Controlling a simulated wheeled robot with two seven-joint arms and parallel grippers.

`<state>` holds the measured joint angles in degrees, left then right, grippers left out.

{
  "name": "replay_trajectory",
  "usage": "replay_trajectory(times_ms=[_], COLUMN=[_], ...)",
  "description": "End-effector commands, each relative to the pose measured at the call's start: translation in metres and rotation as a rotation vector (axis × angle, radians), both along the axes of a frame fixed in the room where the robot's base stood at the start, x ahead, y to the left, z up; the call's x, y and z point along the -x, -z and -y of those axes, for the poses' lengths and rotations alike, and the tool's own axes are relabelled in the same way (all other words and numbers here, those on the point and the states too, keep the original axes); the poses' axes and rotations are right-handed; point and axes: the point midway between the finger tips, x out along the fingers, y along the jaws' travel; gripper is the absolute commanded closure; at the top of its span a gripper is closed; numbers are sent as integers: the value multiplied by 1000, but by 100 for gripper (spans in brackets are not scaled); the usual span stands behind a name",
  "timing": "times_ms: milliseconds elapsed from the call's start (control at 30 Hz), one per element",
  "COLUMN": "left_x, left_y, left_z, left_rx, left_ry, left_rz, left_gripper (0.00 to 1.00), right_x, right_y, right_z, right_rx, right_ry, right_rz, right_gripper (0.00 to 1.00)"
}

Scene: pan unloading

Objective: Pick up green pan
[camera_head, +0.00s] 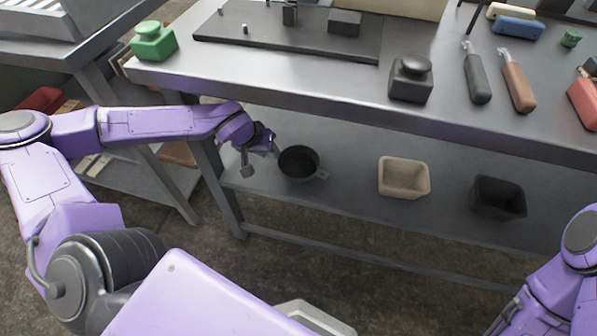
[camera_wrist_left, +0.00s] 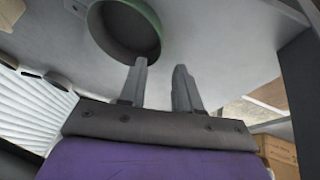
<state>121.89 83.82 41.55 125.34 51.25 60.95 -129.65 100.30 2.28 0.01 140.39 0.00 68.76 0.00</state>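A small round pan (camera_head: 299,163) stands on the lower shelf of the steel table, dark inside, with a short handle or lug at its right. The wrist view shows the pan (camera_wrist_left: 124,30) at the top with a green rim. My left gripper (camera_head: 259,157) is just left of the pan in the head view. In the wrist view its two fingers (camera_wrist_left: 160,85) are apart with nothing between them, and the left finger's tip overlaps the pan's near edge. I cannot tell whether they touch. My right gripper is out of view; only the arm shows at lower right.
The lower shelf (camera_head: 350,190) also holds a beige bin (camera_head: 404,178) and a dark bin (camera_head: 498,198) right of the pan. The tabletop (camera_head: 300,88) overhangs above and behind my left gripper. A table leg (camera_head: 222,190) stands close left of the gripper.

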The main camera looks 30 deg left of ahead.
Motion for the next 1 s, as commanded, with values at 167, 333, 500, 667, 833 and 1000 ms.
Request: replay_trajectory(times_ms=[167,333,500,667,833,1000], left_x=[-11,-25,-36,-38,-38,-38], left_y=[29,56,74,73,73,72], left_z=[3,6,8,9,9,9], left_rx=[-3,-3,-3,-2,-2,-2], left_ry=[0,1,0,-1,-1,-1], left_rz=[-3,-5,-4,-2,-3,-1], left_gripper=[67,67,67,67,97,100], right_x=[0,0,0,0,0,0], right_y=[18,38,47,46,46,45], right_z=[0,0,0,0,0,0], right_rx=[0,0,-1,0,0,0], right_ry=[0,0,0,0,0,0], right_rz=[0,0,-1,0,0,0], right_gripper=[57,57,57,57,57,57])
